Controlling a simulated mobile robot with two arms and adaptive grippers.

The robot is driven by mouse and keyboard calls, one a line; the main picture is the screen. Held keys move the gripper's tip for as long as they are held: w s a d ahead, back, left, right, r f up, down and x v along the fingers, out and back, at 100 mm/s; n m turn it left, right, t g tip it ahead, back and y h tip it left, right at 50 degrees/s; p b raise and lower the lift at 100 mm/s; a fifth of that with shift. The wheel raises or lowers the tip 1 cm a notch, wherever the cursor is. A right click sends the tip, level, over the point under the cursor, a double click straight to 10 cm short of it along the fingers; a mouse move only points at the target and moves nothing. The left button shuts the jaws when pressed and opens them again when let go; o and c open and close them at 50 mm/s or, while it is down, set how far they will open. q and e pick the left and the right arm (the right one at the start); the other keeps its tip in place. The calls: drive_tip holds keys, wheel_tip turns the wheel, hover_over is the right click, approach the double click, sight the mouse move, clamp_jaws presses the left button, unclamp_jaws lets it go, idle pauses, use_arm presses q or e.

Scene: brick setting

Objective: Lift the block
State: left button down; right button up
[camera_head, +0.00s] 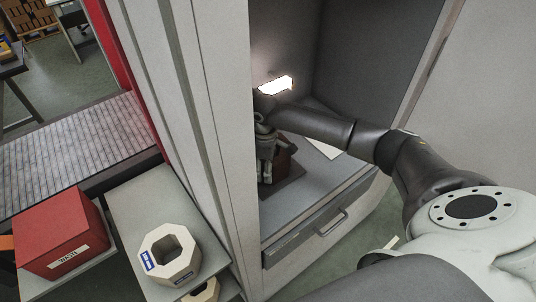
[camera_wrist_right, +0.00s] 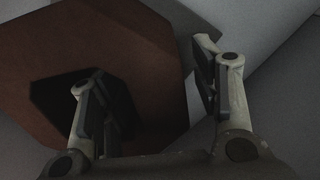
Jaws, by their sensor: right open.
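A reddish-brown block (camera_head: 284,158) stands inside the grey cabinet, partly hidden behind my right gripper (camera_head: 265,172). In the right wrist view the block (camera_wrist_right: 130,35) fills the left and middle, with angled corners and a dark square hole. My right gripper (camera_wrist_right: 148,68) is open there. Its left finger overlaps the hole, and its right finger is beyond the block's right edge. The block's wall lies between the fingers; I cannot tell how deep the left finger reaches or whether either touches. My left gripper is not in view.
The cabinet's side panel (camera_head: 185,110) rises close left of my right gripper. A drawer with a handle (camera_head: 331,223) is below the cabinet floor. Left outside stand a white octagonal block (camera_head: 152,244) with a hole and a red box (camera_head: 60,230) on shelves.

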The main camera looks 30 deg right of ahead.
drive_tip(key=shift+f, duration=0.6)
clamp_jaws()
drive_tip(key=shift+r, duration=0.15)
